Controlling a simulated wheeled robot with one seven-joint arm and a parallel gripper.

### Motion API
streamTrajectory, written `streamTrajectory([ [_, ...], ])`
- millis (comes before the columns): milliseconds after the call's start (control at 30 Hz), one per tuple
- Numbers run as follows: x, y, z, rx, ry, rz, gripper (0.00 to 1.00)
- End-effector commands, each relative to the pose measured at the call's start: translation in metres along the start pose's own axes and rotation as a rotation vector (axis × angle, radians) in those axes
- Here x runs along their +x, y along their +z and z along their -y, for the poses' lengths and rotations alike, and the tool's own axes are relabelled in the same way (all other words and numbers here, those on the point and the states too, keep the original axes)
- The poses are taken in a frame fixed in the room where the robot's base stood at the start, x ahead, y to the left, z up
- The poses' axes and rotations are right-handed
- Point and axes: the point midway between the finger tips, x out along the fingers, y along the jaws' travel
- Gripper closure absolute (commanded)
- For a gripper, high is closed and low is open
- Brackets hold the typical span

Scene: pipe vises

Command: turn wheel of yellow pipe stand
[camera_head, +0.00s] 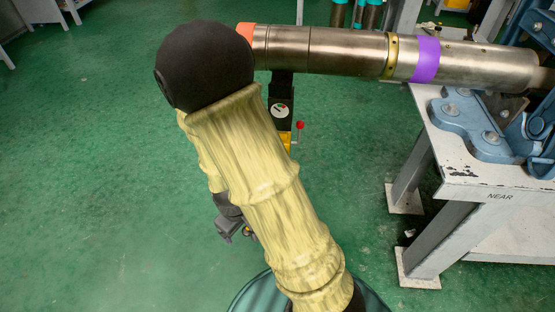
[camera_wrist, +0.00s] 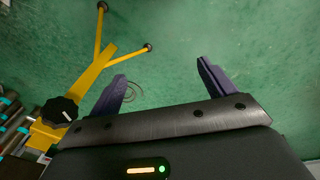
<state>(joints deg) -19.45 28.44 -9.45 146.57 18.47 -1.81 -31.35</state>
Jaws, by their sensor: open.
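The yellow pipe stand (camera_wrist: 90,78) shows in the wrist view at left, with thin splayed legs. Its black lobed wheel (camera_wrist: 58,111) is at the lower left, outside and to the left of my gripper's left finger. My gripper (camera_wrist: 161,70) is open, its two dark purple fingers spread over green floor with nothing between them. In the head view, only a bit of the yellow stand (camera_head: 285,137) shows under the pipe, beside a red-tipped lever (camera_head: 300,126). My arm hides most of it there, and the wheel cannot be made out.
A long steel pipe (camera_head: 340,52) with orange and purple bands runs across the top of the head view. A grey table (camera_head: 460,180) marked NEAR stands at right with a blue vise (camera_head: 480,130). Green floor at left is free. Several metal cylinders (camera_wrist: 12,120) show at the wrist view's left edge.

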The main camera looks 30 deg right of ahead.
Motion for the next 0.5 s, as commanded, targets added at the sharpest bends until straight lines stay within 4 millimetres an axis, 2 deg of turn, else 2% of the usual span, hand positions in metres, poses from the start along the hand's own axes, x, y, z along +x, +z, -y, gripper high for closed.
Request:
streamTrajectory([
  [33,0.014,0.004,0.004,-0.054,0.023,0.026,0.17],
  [200,0.053,0.018,0.004,-0.243,0.135,0.09,0.17],
  [367,0.082,0.036,-0.005,-0.448,0.272,0.165,0.17],
  [500,0.098,0.05,-0.021,-0.646,0.415,0.243,0.17],
])
